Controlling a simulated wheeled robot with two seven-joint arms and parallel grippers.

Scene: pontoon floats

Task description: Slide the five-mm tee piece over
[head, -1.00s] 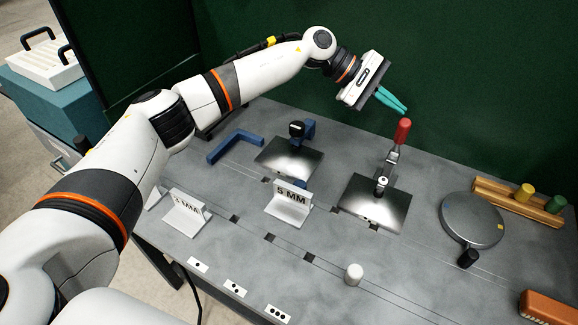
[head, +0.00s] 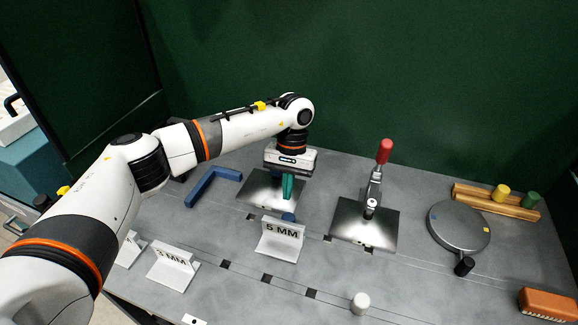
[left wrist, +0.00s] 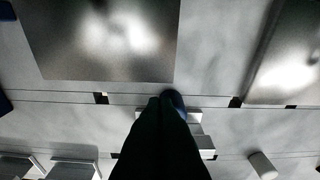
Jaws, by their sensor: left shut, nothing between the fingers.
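The white tee piece marked "5 MM" (head: 281,240) stands upright on the grey table, in front of a shiny metal plate. My left gripper (head: 287,208) is shut and empty, its teal fingers pointing down just behind the top of this tee piece. A small blue rounded thing (head: 288,217) shows at the fingertips; I cannot tell what it is. In the left wrist view the dark fingers (left wrist: 162,103) hide most of the tee piece (left wrist: 206,145), whose pale edge shows at their right. I cannot tell whether they touch. My right gripper is not in view.
The "3 MM" tee piece (head: 174,265) stands to the left, and a white peg (head: 360,303) in front. A red-handled clamp (head: 375,180) is on the right plate (head: 350,232). A blue L-shaped bar (head: 207,187) lies behind left. A grey disc (head: 458,228) is at right.

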